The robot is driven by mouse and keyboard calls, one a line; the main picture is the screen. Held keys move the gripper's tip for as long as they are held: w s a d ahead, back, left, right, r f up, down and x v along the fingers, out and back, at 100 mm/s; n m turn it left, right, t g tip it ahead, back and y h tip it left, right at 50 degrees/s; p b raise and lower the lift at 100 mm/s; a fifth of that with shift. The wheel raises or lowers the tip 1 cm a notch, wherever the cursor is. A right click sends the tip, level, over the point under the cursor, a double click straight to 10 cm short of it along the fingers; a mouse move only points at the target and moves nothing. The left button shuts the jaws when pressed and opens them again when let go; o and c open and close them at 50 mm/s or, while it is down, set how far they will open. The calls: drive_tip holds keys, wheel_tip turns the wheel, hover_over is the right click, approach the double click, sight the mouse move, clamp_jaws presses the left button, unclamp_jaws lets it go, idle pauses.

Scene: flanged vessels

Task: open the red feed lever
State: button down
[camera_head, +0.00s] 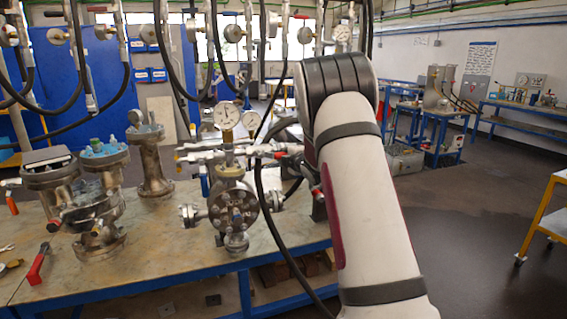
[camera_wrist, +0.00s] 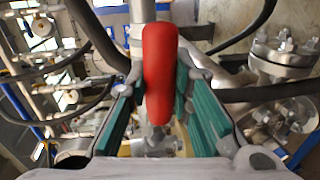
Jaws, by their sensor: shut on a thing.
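The red feed lever (camera_wrist: 160,72) stands upright in the middle of the wrist view, between the two green-padded fingers of my gripper (camera_wrist: 158,95). The fingers are shut on it, one pad on each side. In the head view a small red part (camera_head: 281,155) shows by the pipework just left of my white arm; I cannot tell whether it is the same lever. The flanged vessel (camera_head: 233,206) with round gauges (camera_head: 227,116) stands on the bench below the pipework.
Other flanged vessels (camera_head: 90,200) stand on the left of the workbench (camera_head: 170,262). Black hoses (camera_head: 262,190) hang down close to my arm. A red-handled tool (camera_head: 37,266) lies at the bench's left. The floor (camera_head: 470,215) to the right is open, with a yellow cart (camera_head: 545,215) at the edge.

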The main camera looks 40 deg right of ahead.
drive_tip(key=shift+r+n, duration=0.3)
drive_tip(key=c, duration=1.4)
unclamp_jaws()
drive_tip(key=v, duration=1.2)
